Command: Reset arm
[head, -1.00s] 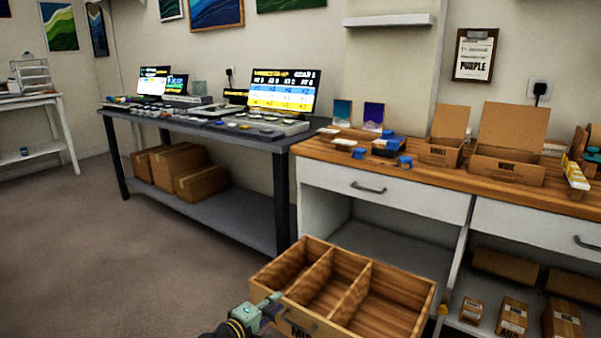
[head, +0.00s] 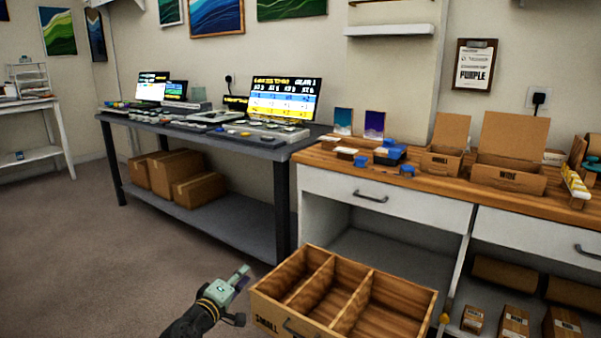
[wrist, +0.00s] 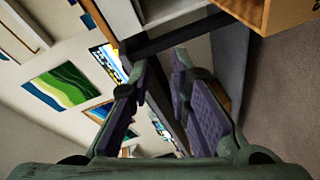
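My gripper (head: 240,278) is in the lower middle of the head view, just left of the wooden divided drawer (head: 262,297). It is apart from the drawer and in front of open floor. In the wrist view my gripper (wrist: 178,75) has its two purple-padded fingers spread with a gap between them, and nothing is held. The gap faces the dark table's leg and the wall.
The divided drawer is pulled out and empty. A dark table (head: 278,146) with screens and small items stands at the back left. A wooden counter (head: 420,181) with cardboard boxes (head: 507,175) stands to the right. The floor (head: 80,250) on the left is clear.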

